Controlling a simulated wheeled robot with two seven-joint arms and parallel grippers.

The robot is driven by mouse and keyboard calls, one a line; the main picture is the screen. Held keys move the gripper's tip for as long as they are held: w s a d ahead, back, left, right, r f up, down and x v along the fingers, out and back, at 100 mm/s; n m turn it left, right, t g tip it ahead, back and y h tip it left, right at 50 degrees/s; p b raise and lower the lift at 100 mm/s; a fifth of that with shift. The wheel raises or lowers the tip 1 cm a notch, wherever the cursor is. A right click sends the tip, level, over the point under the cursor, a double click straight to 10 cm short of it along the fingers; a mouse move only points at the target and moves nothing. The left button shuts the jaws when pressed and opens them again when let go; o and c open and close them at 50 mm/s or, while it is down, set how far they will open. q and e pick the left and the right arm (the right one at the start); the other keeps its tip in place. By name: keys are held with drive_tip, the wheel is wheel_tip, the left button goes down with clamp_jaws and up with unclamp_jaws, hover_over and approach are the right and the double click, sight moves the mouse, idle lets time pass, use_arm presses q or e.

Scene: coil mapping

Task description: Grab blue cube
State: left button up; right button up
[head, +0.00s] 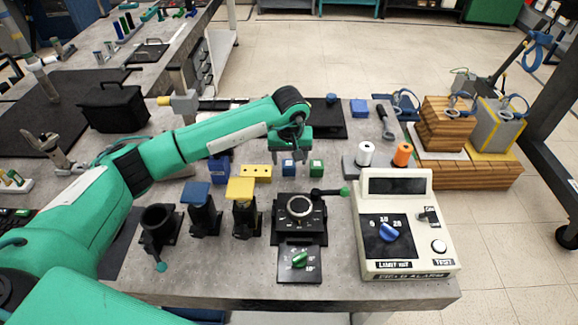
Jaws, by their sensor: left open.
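A small blue cube (289,168) with a pale mark on its front stands on the grey table, directly under my left gripper in the head view. My left gripper (290,153) points down over it, open, with nothing seen between its fingers; whether they touch the cube I cannot tell. Another blue block (359,107) lies farther back, right of a black mat. A larger blue block (219,169) stands to the left, partly shaded by my arm. My right gripper is not in view.
A yellow block (257,173) with holes stands close left of the blue cube. A black dial box (299,217) is in front, with a green-knobbed lever.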

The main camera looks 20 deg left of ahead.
sight(289, 163)
use_arm(q)
drive_tip(key=f, duration=0.2)
drive_tip(key=w+f+p, duration=0.1)
drive_tip(key=f, duration=0.1)
drive_tip(key=shift+a, duration=0.3)
drive_tip(key=shift+c, duration=0.6)
drive_tip(key=c, duration=1)
drive_tip(key=shift+o, duration=0.2)
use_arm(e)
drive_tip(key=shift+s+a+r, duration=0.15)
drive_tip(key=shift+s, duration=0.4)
